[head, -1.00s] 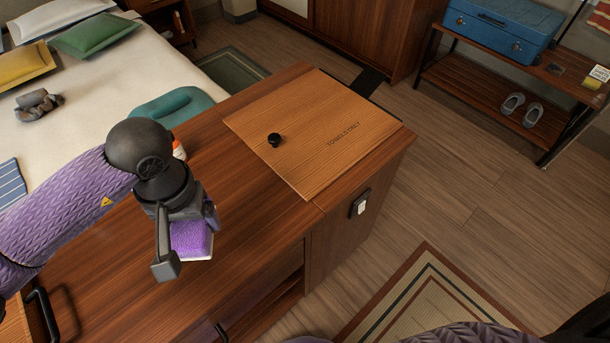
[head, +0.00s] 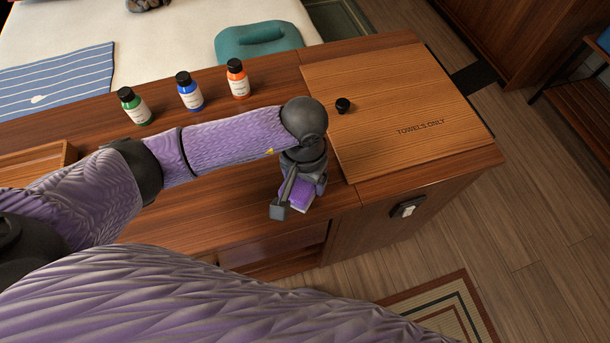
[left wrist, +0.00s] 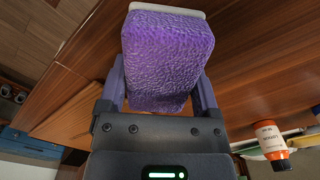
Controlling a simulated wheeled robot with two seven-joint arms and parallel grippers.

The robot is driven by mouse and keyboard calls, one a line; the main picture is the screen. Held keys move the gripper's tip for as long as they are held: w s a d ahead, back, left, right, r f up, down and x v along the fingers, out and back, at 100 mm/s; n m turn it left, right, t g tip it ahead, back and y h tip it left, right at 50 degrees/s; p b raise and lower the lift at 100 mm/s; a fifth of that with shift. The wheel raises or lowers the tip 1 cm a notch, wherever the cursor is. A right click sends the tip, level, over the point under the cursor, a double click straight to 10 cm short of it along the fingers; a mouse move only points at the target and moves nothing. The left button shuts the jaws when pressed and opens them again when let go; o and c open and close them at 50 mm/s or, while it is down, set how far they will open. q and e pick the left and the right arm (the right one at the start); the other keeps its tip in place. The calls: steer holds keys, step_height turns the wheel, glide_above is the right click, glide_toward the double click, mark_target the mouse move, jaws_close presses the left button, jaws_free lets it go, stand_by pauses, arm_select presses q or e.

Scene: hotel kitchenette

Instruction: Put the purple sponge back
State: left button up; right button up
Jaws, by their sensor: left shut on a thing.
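The purple sponge (head: 302,197) is a block with a rough purple body. In the left wrist view the sponge (left wrist: 166,58) fills the space between the fingers, with a whitish layer along its far end. My left gripper (head: 296,203) is shut on it, pointing down near the front edge of the wooden counter (head: 232,218), left of the "TOWELS ONLY" lid. I cannot tell whether the sponge touches the counter. My right gripper is out of view.
The lid (head: 400,115) with a black knob (head: 343,105) is closed. Green (head: 134,107), blue (head: 189,92) and orange (head: 237,80) capped bottles stand along the back. An open recess (head: 285,262) shows below the counter front. A wooden tray (head: 35,168) lies left.

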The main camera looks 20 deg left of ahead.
arm_select(q)
steer(key=o, duration=1)
steer(key=shift+r, duration=0.25)
step_height(320, 180, up, 12)
steer(key=p, duration=0.3)
steer(key=shift+f, duration=0.15)
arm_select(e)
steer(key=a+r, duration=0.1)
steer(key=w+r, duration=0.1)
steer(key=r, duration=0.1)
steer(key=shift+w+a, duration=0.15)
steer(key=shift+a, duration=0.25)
